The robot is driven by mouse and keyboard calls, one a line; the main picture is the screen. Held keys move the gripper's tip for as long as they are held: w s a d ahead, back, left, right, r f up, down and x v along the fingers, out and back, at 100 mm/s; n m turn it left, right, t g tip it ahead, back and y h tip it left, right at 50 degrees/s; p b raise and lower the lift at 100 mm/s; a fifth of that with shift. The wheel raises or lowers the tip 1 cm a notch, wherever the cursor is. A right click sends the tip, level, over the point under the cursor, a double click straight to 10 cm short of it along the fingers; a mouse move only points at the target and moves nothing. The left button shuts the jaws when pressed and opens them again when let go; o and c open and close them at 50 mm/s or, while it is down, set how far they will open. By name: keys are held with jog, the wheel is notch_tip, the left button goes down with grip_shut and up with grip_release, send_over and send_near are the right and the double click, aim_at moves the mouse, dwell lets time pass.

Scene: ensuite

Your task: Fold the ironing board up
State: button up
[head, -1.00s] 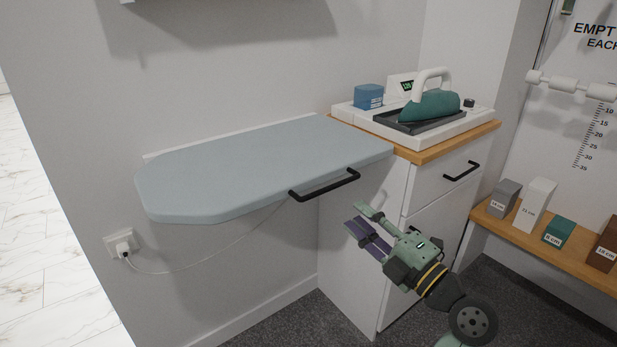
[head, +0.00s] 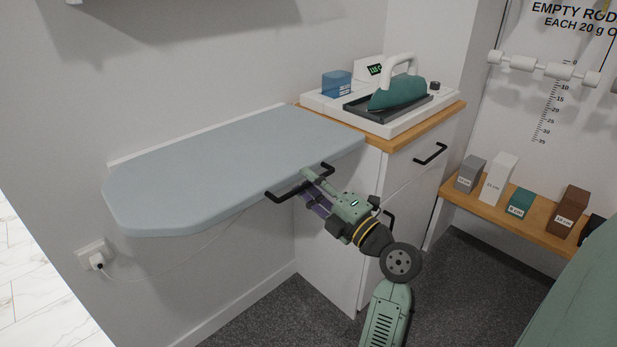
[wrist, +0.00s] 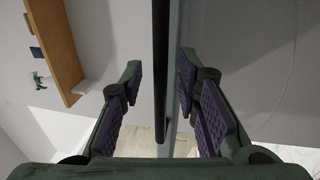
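The ironing board (head: 230,170) is a pale blue-grey panel folded down flat from the wall. A black bar handle (head: 284,195) sits along its front edge, towards the right end. My gripper (head: 309,184) is at the right part of this handle, partly covering it. In the wrist view my gripper (wrist: 158,85) is open, with its purple-padded fingers apart. The dark handle bar (wrist: 159,70) runs between the fingers, with the board's edge (wrist: 173,60) close beside it. There is a gap on each side, so neither finger appears to touch the bar.
A cabinet with a wooden top (head: 420,122) stands right of the board, carrying an iron (head: 395,95) and a blue box (head: 336,84). A low wooden shelf (head: 480,200) holds several labelled blocks. A cord (head: 150,278) hangs beneath the board from a wall socket (head: 95,256).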

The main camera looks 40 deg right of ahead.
jog(key=shift+w, duration=0.25)
grip_shut()
dwell(0.8)
